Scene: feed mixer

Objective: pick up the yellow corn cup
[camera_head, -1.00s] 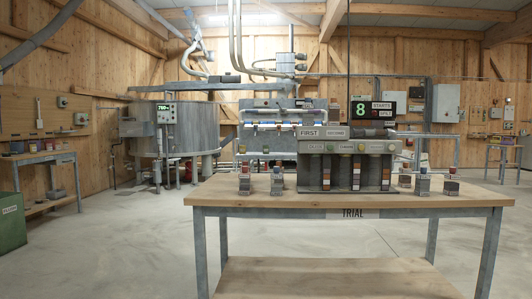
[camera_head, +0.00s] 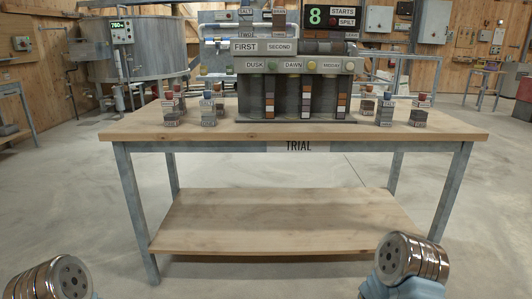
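Small labelled cups stand on the wooden table in the head view. A group with red and blue tops (camera_head: 208,110) is left of the central panel unit, and another group (camera_head: 385,108) is right of it. Their labels are too small to read, and I cannot tell which one is the yellow corn cup. Rounded metal parts of my two arms show at the bottom left and bottom right corners, well short of the table. Neither gripper shows.
The table (camera_head: 450,132) has a TRIAL label on its front edge and a lower shelf (camera_head: 285,225). The panel unit (camera_head: 295,92) stands at its middle. A large metal tank (camera_head: 150,50) is behind left. The floor in front is clear.

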